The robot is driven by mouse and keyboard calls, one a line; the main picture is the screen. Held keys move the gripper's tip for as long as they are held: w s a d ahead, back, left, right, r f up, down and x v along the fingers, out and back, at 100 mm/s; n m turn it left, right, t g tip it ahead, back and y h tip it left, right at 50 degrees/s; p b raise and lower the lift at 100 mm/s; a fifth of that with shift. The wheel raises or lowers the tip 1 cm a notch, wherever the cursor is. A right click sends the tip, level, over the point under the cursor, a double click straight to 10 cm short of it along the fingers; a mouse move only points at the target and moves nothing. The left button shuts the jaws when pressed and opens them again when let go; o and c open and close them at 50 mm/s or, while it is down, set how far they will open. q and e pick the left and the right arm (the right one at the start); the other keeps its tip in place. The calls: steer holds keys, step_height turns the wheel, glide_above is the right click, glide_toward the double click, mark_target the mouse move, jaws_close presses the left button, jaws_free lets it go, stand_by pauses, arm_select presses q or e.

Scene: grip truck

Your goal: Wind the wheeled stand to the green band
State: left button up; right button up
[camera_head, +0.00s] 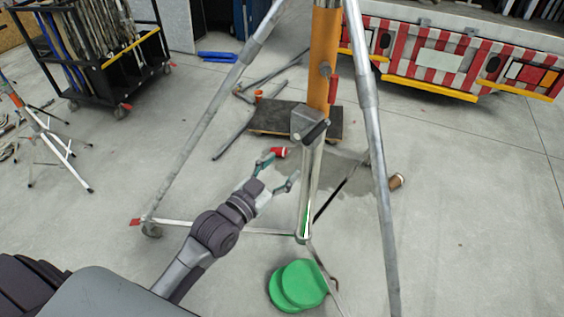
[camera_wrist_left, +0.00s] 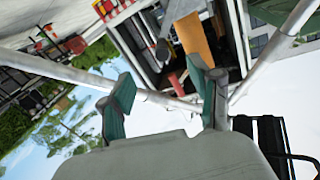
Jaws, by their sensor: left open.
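The wheeled stand has grey tubular legs (camera_head: 372,130) and an orange upright column (camera_head: 324,50). A grey bracket with a dark handle (camera_head: 311,124) sits at the column's lower end, and a red lever (camera_head: 332,88) is above it. A silver tube (camera_head: 311,180) runs down below the bracket. A narrow green strip (camera_head: 306,220), perhaps the green band, shows low on this tube. My left gripper (camera_head: 280,172) is open and empty, left of the tube and below the bracket, apparently apart from both. In the left wrist view the orange column (camera_wrist_left: 192,35) shows beyond the open fingers (camera_wrist_left: 160,75).
A green round-topped object (camera_head: 298,285) stands at the stand's near side. A dark flat dolly (camera_head: 285,119) lies behind the column. A black wheeled rack (camera_head: 90,75) is far left, and a red-and-white striped vehicle rear (camera_head: 440,60) is far right. Right floor is mostly clear.

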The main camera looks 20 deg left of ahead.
mark_target(313, 135)
arm_select(q)
steer(key=b+x, duration=0.1)
steer(key=x, duration=0.3)
steer(key=b+x, duration=0.1)
steer(key=x, duration=0.3)
steer(key=r+b+x, duration=0.1)
steer(key=x, duration=0.3)
steer(key=shift+w+d, duration=0.15)
steer(key=shift+w, duration=0.1)
steer(key=shift+w+d, duration=0.2)
steer(key=shift+w, duration=0.5)
arm_select(e)
steer(key=f, duration=0.3)
steer(key=shift+d+f, duration=0.2)
steer(key=shift+d, duration=0.2)
